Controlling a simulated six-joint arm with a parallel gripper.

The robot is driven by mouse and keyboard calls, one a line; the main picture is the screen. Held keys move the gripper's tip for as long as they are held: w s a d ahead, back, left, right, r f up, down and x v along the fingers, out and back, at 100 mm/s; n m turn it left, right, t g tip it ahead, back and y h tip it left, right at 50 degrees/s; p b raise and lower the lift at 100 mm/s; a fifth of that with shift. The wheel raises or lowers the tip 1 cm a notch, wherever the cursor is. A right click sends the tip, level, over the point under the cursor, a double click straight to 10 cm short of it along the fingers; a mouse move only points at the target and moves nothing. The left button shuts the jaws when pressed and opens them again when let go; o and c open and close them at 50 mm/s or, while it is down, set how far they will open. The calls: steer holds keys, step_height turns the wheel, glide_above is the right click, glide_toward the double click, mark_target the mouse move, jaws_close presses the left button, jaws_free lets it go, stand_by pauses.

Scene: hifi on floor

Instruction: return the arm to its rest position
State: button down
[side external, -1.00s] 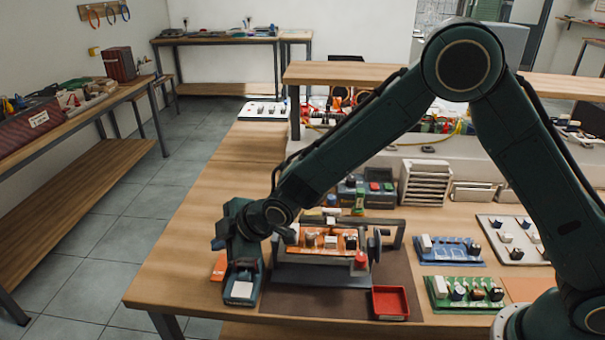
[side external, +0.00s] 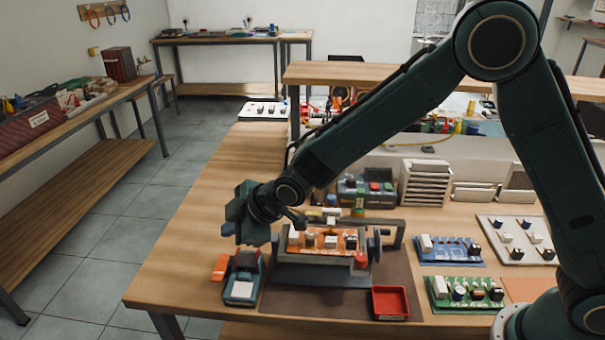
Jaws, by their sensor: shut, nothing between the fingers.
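My gripper (side external: 230,228) is at the left end of my bent arm, raised above the left part of the workbench (side external: 180,245). It is shut and nothing shows in it. It is above and behind a dark blue holder with a white top (side external: 240,289), and apart from it. To its right, an orange circuit board (side external: 322,240) with several components sits in a grey board holder (side external: 320,272) with a red knob. My upper arm links cross above the bench to the right.
An empty red tray (side external: 390,302) stands at the front of the dark mat. A blue board (side external: 450,251), a green board (side external: 465,291) and a white board (side external: 517,240) lie to the right. Grey stacked trays (side external: 426,182) stand behind. The bench's left side is clear.

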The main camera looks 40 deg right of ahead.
steer(key=s+d+r+m+g+h, duration=0.15)
steer(key=s+d+r+m, duration=0.45)
steer(key=s+d+r, duration=0.8)
steer(key=s+d+r+m+h, duration=0.1)
steer(key=s+d+m, duration=0.2)
steer(key=s+d, duration=0.3)
steer(key=s+d+r+m+g+h, duration=0.1)
steer(key=s+d+m, duration=0.3)
steer(key=s, duration=1)
steer(key=shift+s+d+r, duration=0.2)
steer(key=shift+d+r, duration=0.2)
steer(key=shift+d, duration=0.45)
steer(key=shift+w, duration=0.1)
